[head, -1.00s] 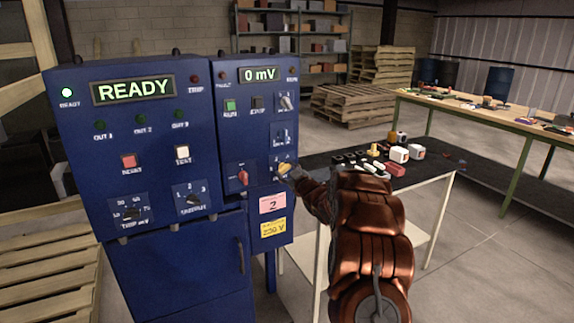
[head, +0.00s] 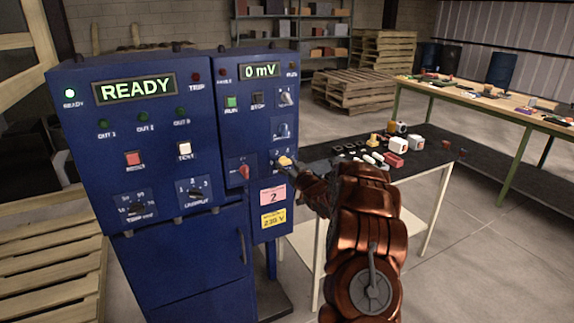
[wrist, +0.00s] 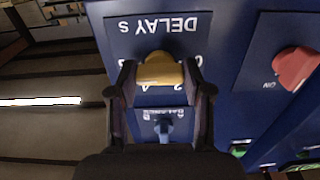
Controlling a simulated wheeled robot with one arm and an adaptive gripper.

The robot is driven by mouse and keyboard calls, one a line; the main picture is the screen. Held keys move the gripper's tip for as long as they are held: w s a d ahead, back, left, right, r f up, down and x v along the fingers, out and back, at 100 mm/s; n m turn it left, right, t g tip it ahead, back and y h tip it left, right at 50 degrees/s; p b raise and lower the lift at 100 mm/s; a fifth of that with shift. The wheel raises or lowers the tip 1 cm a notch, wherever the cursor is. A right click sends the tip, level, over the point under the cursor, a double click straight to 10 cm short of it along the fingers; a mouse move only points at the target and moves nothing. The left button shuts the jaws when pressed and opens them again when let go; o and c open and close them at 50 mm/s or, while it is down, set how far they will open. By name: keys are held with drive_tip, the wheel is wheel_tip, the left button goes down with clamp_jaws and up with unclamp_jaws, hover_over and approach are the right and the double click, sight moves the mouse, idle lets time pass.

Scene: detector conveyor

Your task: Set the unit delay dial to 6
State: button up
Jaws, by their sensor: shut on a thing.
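The delay dial is a yellow knob (head: 286,161) low on the right-hand blue cabinet. It also shows in the wrist view (wrist: 160,69), below an upside-down "DELAY s" label. My gripper (wrist: 160,88) is shut on the knob, one finger on each side. In the head view my gripper (head: 301,171) reaches the knob from the right, and the arm partly covers that area. Digits around the knob are partly hidden by the knob and fingers, and I cannot read which one it points at.
A red knob (head: 244,172) sits left of the dial, and a grey-blue knob (wrist: 164,129) lies beyond it in the wrist view. A black-topped table (head: 438,150) with small parts stands at the right.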

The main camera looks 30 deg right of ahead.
drive_tip(key=shift+f, duration=0.1)
drive_tip(key=o, duration=1.2)
drive_tip(key=shift+c, duration=0.2)
drive_tip(key=shift+s, duration=0.6)
drive_tip(key=s+a, duration=0.1)
drive_tip(key=s, duration=0.9)
drive_tip(key=shift+s, duration=0.4)
drive_tip(key=shift+a, duration=0.1)
